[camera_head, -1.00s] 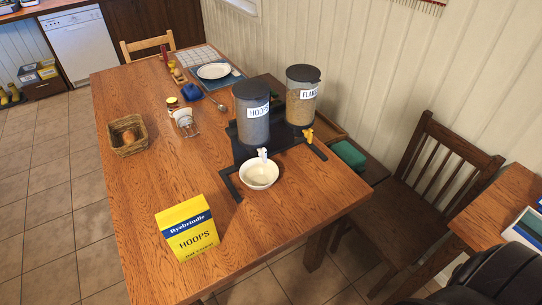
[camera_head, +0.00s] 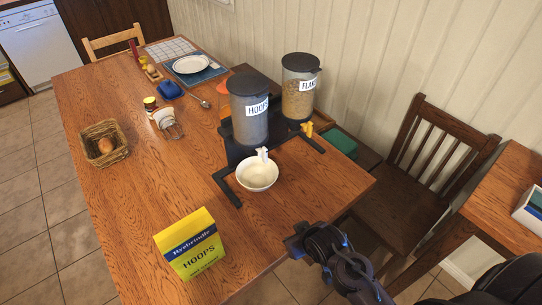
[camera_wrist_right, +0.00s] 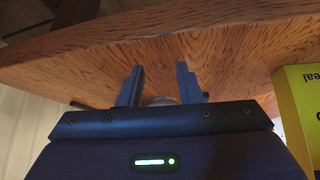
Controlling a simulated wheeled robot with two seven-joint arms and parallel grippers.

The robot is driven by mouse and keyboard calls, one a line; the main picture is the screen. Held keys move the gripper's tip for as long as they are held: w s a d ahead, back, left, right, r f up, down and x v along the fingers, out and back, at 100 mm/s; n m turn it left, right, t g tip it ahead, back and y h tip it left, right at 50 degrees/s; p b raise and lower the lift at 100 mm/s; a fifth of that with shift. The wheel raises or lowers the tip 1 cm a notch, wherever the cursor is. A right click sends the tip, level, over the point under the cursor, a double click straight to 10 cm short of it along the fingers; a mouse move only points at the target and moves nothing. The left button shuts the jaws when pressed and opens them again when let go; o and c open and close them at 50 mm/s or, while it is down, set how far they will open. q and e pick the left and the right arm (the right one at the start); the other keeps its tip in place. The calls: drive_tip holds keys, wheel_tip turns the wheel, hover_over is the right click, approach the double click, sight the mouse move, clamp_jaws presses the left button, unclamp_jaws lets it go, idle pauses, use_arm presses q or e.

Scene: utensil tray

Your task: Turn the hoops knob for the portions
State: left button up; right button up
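The hoops dispenser (camera_head: 249,118) is a clear cylinder with a dark lid and a HOOPS label, on a black stand on the wooden table. Its white knob (camera_head: 262,155) is at the front, just above a white bowl (camera_head: 257,176). The bowl's contents look pale and cannot be made out. My right gripper (camera_head: 293,240) is at the table's near right edge, apart from the knob and the bowl. In the right wrist view its two fingers (camera_wrist_right: 159,90) are spread, with nothing visible held between them. My left gripper is not in view.
The flakes dispenser (camera_head: 299,92) with a yellow knob (camera_head: 307,129) stands behind to the right. A yellow hoops box (camera_head: 190,245) stands at the near left. The table edge (camera_wrist_right: 220,55) crosses the wrist view.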

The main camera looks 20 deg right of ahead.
drive_tip(key=w+r+t+y, duration=0.2)
drive_tip(key=w+r+t, duration=0.35)
drive_tip(key=w, duration=0.25)
drive_tip(key=n+t+y, duration=0.2)
drive_tip(key=t+y, duration=0.2)
drive_tip(key=t, duration=0.1)
approach(267, 155)
drive_tip(key=w, duration=0.2)
drive_tip(key=x, duration=0.5)
drive_tip(key=p+x, duration=0.1)
drive_tip(key=x, duration=0.1)
drive_tip(key=shift+a, duration=0.45)
drive_tip(key=c, duration=0.6)
